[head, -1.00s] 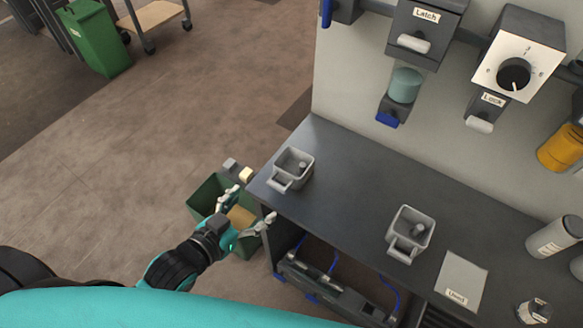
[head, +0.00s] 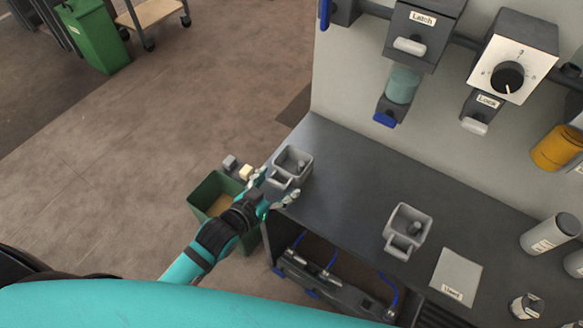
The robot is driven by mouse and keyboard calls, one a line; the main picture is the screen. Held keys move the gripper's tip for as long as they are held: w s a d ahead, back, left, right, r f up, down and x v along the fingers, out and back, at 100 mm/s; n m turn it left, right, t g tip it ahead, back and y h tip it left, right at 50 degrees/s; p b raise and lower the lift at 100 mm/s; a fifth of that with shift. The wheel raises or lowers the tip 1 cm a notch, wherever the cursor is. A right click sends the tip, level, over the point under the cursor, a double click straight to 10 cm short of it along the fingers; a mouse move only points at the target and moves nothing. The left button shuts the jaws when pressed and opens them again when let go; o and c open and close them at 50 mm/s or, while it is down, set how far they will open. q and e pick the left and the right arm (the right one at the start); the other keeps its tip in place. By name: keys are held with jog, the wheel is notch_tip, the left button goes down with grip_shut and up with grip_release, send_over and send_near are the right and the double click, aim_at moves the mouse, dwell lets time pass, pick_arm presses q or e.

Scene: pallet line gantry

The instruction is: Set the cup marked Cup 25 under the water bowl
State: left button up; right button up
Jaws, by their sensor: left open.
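Two grey square cups with handles stand on the dark bench. The left cup (head: 299,157) is near the bench's left corner. The other cup (head: 413,217) is farther right. I cannot read a Cup 25 mark on either. My left gripper (head: 279,189) is open at the left cup's handle side, with a finger on each side of the handle; I cannot tell whether they touch it. A teal bowl-like container (head: 403,84) with a blue lever (head: 385,119) is mounted on the wall above the bench; it may be the water bowl. My right gripper is out of view.
A green bin (head: 207,190) stands on the floor left of the bench. A Latch box (head: 423,28), a dial box (head: 510,70) and an orange container (head: 556,148) are on the wall. A labelled card (head: 456,274) and grey canisters (head: 549,235) occupy the bench's right side.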

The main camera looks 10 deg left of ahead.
pick_arm(q)
jog(key=c, duration=1.5)
jog(key=shift+c, duration=0.6)
jog(key=shift+r, duration=0.2)
